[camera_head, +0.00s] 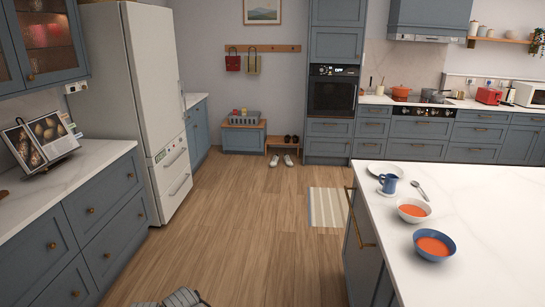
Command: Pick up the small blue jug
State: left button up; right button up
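The small blue jug (389,183) stands upright on the white worktop of the island at the right. Its handle points left. A small white saucer or dish edge shows under or beside it; I cannot tell which. A white plate (378,168) lies just behind the jug.
A spoon (421,192), a white bowl (413,211) and a blue bowl (434,245), both with orange contents, stand right of and nearer than the jug. Wooden floor (240,230) is clear between the left counter and island (500,225).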

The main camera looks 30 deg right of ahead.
aim_at(391, 179)
jog(key=i+z, duration=0.6)
jog(key=z, duration=0.2)
jog(key=i+z, duration=0.4)
jog(key=i+j+z, duration=0.15)
jog(key=z, duration=0.25)
jog(key=i+j+z, duration=0.2)
jog(key=j+z, duration=0.2)
jog(key=i+j+z, duration=0.25)
jog(key=z, duration=0.2)
jog(key=i+j+z, duration=0.25)
jog(key=z, duration=0.2)
jog(key=i+j+z, duration=0.15)
jog(key=j+z, duration=0.25)
